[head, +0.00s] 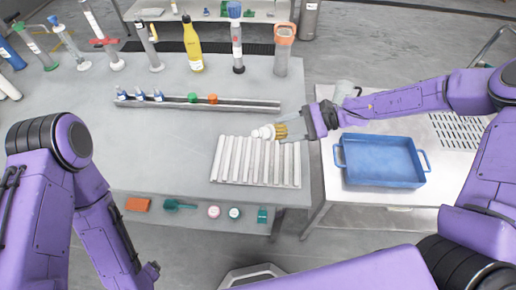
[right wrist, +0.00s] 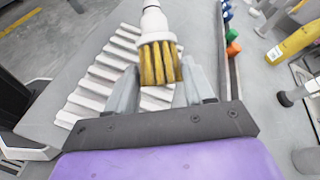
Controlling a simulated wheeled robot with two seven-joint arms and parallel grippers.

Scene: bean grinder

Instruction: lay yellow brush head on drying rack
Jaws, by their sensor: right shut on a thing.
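The yellow brush head (head: 281,130) has yellow bristles and a white end that points left in the head view. My right gripper (head: 308,124) is shut on it and holds it over the upper right part of the drying rack. The right wrist view shows the yellow brush head (right wrist: 158,62) between the two grey fingers (right wrist: 160,84), with its white end pointing away. The drying rack (head: 238,160) is a white ribbed rack lying on the grey table, empty; its ribs also show in the right wrist view (right wrist: 97,75). My left arm hangs at the left; its gripper is out of view.
A blue tray (head: 383,160) stands on the side table at right. A long holder (head: 240,106) with small bottles lies behind the rack. A yellow bottle (head: 192,45) and several brushes stand at the back.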

